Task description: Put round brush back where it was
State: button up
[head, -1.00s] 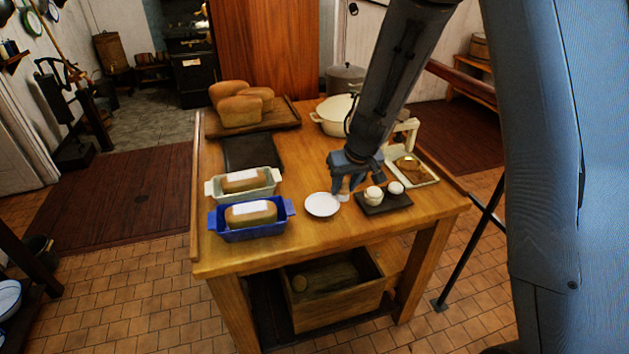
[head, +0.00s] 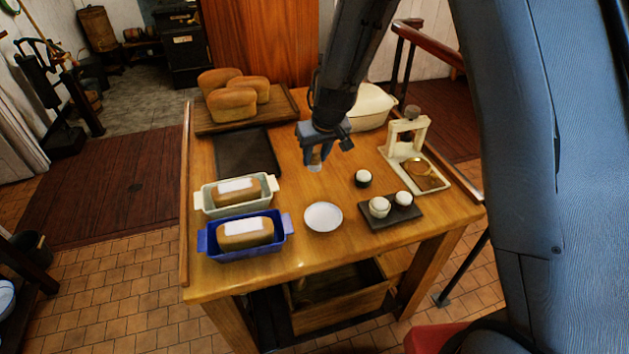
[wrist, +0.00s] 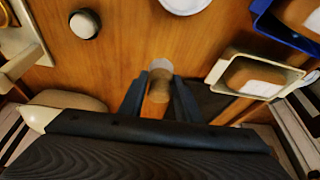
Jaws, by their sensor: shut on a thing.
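My gripper (head: 318,150) is shut on the round brush (head: 315,165) and holds it over the middle of the table. In the wrist view the brush (wrist: 160,86) has a brown wooden body and a pale far end, with a dark finger on each side. It appears to be above the wood, apart from other things. The white saucer (head: 323,217) lies below it in the head view. The dark tray (head: 405,217) to the right of the saucer bears two pale round pots (head: 379,207). A dark round pot with a white top (head: 363,178) stands alone behind the tray.
A blue loaf tin (head: 205,240) and a pale green one (head: 206,198) stand at left, each with a loaf. Behind are a black slab (head: 247,153) and a bread board (head: 205,126). Bare wood surrounds the saucer.

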aim_at(315, 169)
jog(key=shift+w+f, duration=0.2)
jog(key=shift+f, duration=0.05)
notch_tip(315, 169, down, 5)
jog(key=shift+r+b, duration=0.1)
jog(key=shift+b, duration=0.35)
jog(key=shift+f+b, duration=0.5)
jog(key=shift+b, duration=0.15)
jog(key=shift+f, duration=0.1)
notch_tip(315, 169, down, 3)
jog(key=b, duration=0.4)
jog(key=shift+f, duration=0.2)
jog(key=shift+b, duration=0.3)
jog(key=shift+f, duration=0.2)
jog(key=o, duration=1)
jog(key=shift+c, duration=0.2)
jog(key=shift+r, duration=0.15)
